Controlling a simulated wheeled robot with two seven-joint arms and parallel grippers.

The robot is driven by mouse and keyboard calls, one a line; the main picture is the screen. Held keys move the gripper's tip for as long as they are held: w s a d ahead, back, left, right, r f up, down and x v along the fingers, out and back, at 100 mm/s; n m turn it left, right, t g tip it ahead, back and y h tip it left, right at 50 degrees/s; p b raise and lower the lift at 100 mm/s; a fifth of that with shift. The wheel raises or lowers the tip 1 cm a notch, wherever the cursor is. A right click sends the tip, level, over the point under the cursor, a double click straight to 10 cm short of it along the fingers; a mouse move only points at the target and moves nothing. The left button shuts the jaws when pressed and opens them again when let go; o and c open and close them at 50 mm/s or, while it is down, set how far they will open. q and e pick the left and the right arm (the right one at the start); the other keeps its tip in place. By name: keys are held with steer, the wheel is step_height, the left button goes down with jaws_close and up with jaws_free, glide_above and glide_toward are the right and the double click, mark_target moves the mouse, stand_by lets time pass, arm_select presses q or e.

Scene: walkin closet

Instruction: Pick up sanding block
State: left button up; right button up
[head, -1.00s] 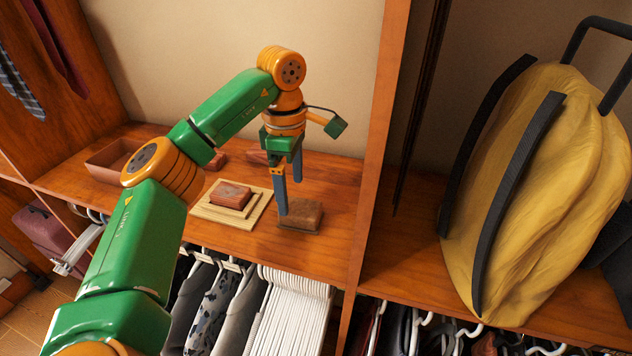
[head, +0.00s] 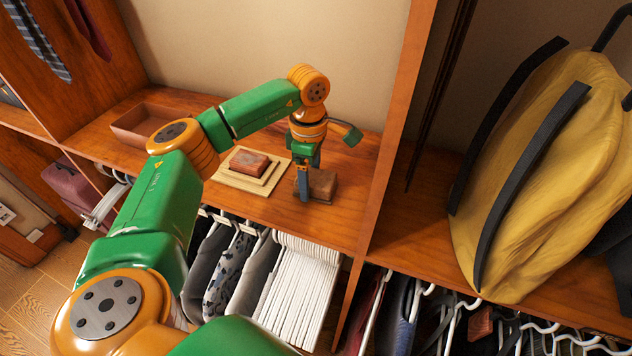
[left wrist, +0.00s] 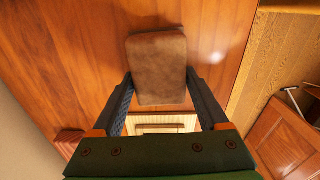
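A brown, worn-looking block, apparently the sanding block (head: 323,186), lies on the wooden shelf (head: 345,215) near its front edge. My left gripper (head: 309,185) reaches down over it from above. In the left wrist view the block (left wrist: 157,62) lies between the two spread fingers of my left gripper (left wrist: 160,78), one along each side. The fingers are very near its sides; I cannot tell whether they touch it. In the head view the gripper hides part of the block's left side. My right gripper is not in view.
A reddish block (head: 249,162) sits on stacked pale boards (head: 226,179), left of the gripper. A brown tray (head: 135,128) stands farther left. A wooden upright (head: 398,120) divides the shelf from a yellow bag (head: 545,180). Clothes on white hangers (head: 305,285) hang below.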

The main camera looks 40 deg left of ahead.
arm_select(q)
steer(key=shift+s, duration=0.1)
steer(key=shift+c, duration=1.4)
steer(key=shift+r, duration=0.1)
steer(key=shift+w+r, duration=0.2)
steer(key=shift+r, duration=0.1)
steer(key=s+r+b, duration=0.1)
steer(key=r, duration=0.1)
steer(key=s+r, duration=0.1)
steer(key=d+r+b, duration=0.1)
steer(key=r, duration=0.1)
steer(key=shift+s+r+b, duration=0.3)
steer(key=shift+s+b, duration=0.05)
steer(key=shift+s, duration=0.05)
steer(key=s+d+r+p, duration=0.1)
steer(key=s+d+r, duration=0.2)
steer(key=s+r, duration=0.3)
steer(key=s, duration=0.4)
steer(key=shift+s+d+r, duration=0.25)
steer(key=shift+s+r, duration=0.05)
